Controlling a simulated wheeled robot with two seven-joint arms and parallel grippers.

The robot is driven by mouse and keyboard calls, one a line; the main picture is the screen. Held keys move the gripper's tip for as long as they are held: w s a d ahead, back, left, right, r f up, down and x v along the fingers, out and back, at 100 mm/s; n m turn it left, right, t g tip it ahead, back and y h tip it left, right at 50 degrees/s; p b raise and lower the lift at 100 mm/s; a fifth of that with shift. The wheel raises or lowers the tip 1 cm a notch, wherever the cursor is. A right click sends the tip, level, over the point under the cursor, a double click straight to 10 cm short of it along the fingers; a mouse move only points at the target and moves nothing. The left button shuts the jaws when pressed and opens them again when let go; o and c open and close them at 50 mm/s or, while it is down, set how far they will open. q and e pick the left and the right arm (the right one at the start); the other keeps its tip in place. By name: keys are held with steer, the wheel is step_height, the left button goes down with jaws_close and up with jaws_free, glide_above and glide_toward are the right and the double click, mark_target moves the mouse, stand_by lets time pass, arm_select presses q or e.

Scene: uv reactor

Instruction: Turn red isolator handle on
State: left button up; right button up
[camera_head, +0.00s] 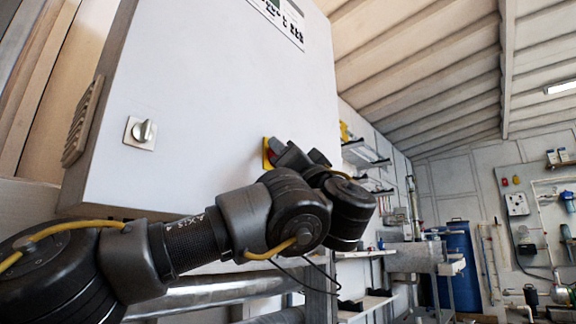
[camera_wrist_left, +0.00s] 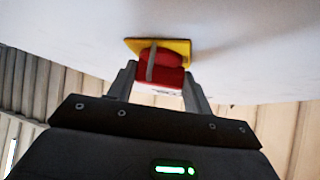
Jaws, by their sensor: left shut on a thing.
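The red isolator handle (camera_wrist_left: 160,68) sits on a yellow plate (camera_wrist_left: 181,45) on the pale cabinet face, seen close in the left wrist view. In the head view only an edge of the yellow plate (camera_head: 266,153) shows, with most of the handle hidden behind my gripper. My left gripper (camera_wrist_left: 158,78) has one finger on each side of the red handle and is shut on it. In the head view my left gripper (camera_head: 285,155) reaches the cabinet front from my left arm. My right gripper is not in view.
The large grey-white cabinet (camera_head: 215,110) fills the left and centre, with a silver rotary switch (camera_head: 141,131) and a display panel (camera_head: 279,15) on its front. Metal pipes (camera_head: 215,290) run below it. A blue barrel (camera_head: 458,265) stands in the room at right.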

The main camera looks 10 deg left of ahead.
arm_select(q)
steer(key=shift+m+t+h, duration=0.5)
steer(key=shift+m+h, duration=1.3)
steer(key=shift+m, duration=0.4)
steer(key=o, duration=1)
steer(key=shift+a, duration=0.1)
steer(key=shift+c, duration=0.2)
steer(key=shift+s, duration=0.1)
steer(key=p+v, duration=0.1)
steer(key=v, duration=0.9)
steer(key=shift+s+f+p, duration=0.2)
steer(key=shift+s+p, duration=0.15)
steer(key=shift+p, duration=0.05)
steer(key=shift+c, duration=0.4)
